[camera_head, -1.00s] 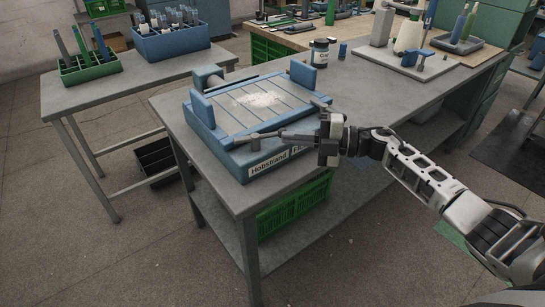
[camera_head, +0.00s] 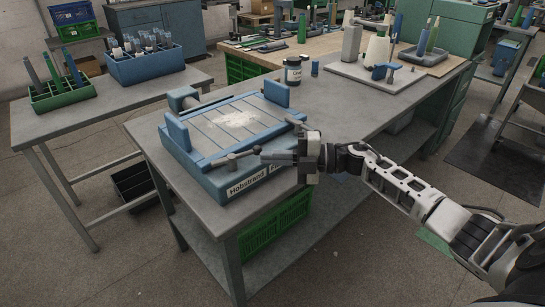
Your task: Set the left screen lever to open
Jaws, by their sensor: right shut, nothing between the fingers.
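The blue screen unit (camera_head: 182,135) stands on the grey table's near-left corner, with a slatted top bearing pale powder. The left screen lever (camera_head: 236,157) is a grey bar with a rounded end along its front edge, above the "Hobstrand" label (camera_head: 247,185). Another lever (camera_head: 294,121) is at its right side, partly hidden by my gripper. My right gripper (camera_head: 268,157) is shut and empty, its dark fingers pointing left by the rounded end of the left lever. I cannot tell whether they touch it. My left gripper is not in view.
A dark jar (camera_head: 293,72) and a small blue cylinder (camera_head: 315,68) stand behind the unit. A board (camera_head: 350,73) with a cone is farther back. A side table (camera_head: 60,125) holds blue and green bins. The table top right of the unit is clear.

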